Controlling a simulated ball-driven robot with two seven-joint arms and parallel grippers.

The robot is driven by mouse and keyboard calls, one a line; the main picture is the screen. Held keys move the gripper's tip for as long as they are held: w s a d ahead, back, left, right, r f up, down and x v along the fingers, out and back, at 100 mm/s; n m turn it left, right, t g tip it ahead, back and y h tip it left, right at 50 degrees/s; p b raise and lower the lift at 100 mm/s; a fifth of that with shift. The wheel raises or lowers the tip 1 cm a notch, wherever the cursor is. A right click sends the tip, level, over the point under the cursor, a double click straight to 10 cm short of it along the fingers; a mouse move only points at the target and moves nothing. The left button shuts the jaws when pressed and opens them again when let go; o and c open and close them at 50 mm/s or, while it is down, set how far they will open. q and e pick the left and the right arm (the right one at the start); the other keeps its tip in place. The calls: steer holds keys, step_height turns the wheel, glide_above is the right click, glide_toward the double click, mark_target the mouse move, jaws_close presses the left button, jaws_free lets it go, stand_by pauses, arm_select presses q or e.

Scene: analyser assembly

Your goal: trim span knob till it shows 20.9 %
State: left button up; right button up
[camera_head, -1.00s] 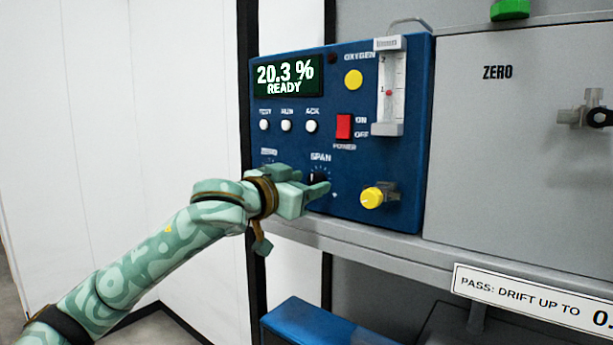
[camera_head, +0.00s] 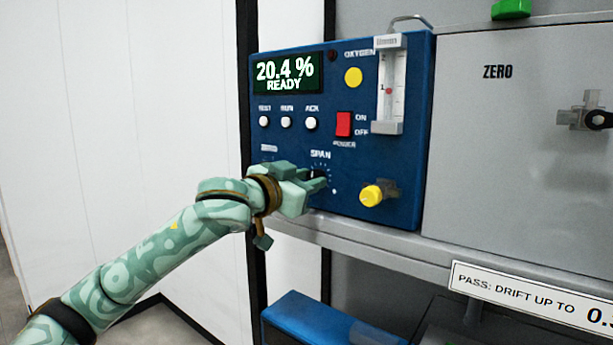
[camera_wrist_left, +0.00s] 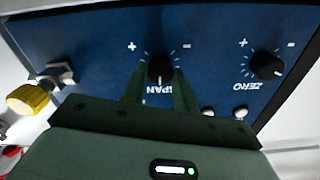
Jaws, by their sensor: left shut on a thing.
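The blue analyser (camera_head: 375,165) stands on a grey shelf. Its green display (camera_head: 287,74) reads 20.4 % and READY. The black span knob (camera_wrist_left: 160,68) sits under the SPAN label, with a ring of tick marks around it. My left gripper (camera_head: 318,180) is shut on the span knob, with a finger on either side. In the head view the fingers hide much of the knob. The left wrist view shows both fingers (camera_wrist_left: 160,85) around it. My right gripper is in neither view.
The black zero knob (camera_wrist_left: 265,65) is beside the span knob. A yellow valve knob (camera_head: 371,195) is close to the right of my fingers. A red power switch (camera_head: 343,125) and white buttons (camera_head: 286,122) are above. A blue box (camera_head: 325,320) is below the shelf.

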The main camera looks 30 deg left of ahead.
arm_select(q)
steer(key=m+p, duration=0.7)
steer(key=p, duration=0.1)
steer(key=shift+r+m, duration=0.2)
steer(key=shift+m, duration=0.2)
steer(key=shift+f+m+p, duration=0.2)
steer(key=shift+m+p, duration=1.55)
steer(key=shift+m, duration=0.35)
steer(key=o, duration=1)
steer(key=shift+c, duration=0.2)
steer(key=shift+s, duration=0.1)
steer(key=s+a+b, duration=0.1)
steer(key=s+b, duration=1.5)
steer(key=b, duration=0.3)
